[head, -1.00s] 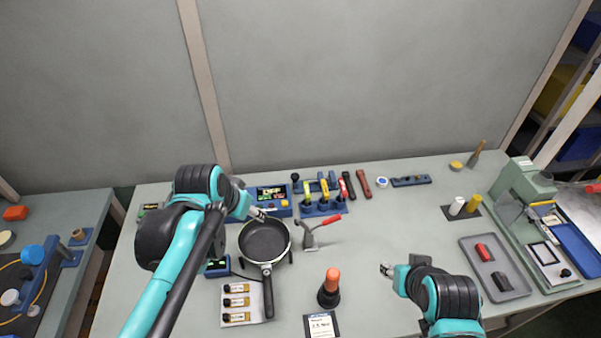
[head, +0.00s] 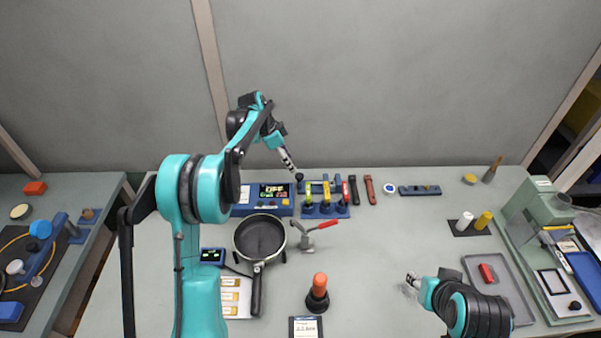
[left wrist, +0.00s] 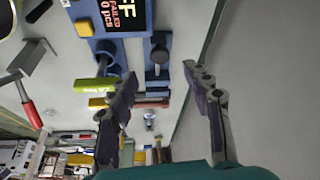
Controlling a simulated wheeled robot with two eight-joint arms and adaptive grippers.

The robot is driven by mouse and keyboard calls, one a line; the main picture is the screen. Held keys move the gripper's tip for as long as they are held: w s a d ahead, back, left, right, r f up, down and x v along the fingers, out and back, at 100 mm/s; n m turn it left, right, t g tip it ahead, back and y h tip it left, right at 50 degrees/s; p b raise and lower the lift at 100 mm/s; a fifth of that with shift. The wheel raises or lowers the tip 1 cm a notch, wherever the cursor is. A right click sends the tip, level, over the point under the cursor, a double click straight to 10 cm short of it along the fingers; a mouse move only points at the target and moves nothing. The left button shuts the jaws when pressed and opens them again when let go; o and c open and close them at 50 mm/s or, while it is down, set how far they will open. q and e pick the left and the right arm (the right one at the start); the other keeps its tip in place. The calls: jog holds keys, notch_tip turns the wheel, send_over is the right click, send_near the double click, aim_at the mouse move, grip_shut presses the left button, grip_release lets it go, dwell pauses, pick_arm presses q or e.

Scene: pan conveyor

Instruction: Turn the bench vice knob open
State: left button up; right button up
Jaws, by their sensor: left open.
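The bench vice is a blue body (head: 318,186) at the back of the bench, with a round black knob (head: 298,177) at its left end. In the left wrist view the blue vice (left wrist: 157,75) and its dark knob (left wrist: 160,53) show ahead, beyond the fingers. My left gripper (head: 290,162) is above and just behind the knob, apart from it. Its two fingers (left wrist: 170,95) are spread with nothing between them. My right gripper (head: 412,282) is low over the right of the bench; its fingers are too small to judge.
A blue control box (head: 264,207) with an OFF display stands left of the vice. A blue rack (head: 325,209) of coloured-handled tools is in front. The centre right is clear.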

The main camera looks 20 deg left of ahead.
aim_at(299, 175)
pick_arm(q)
jog(key=b+x, duration=0.2)
jog(key=x, duration=0.5)
jog(key=shift+f, duration=0.2)
grip_shut()
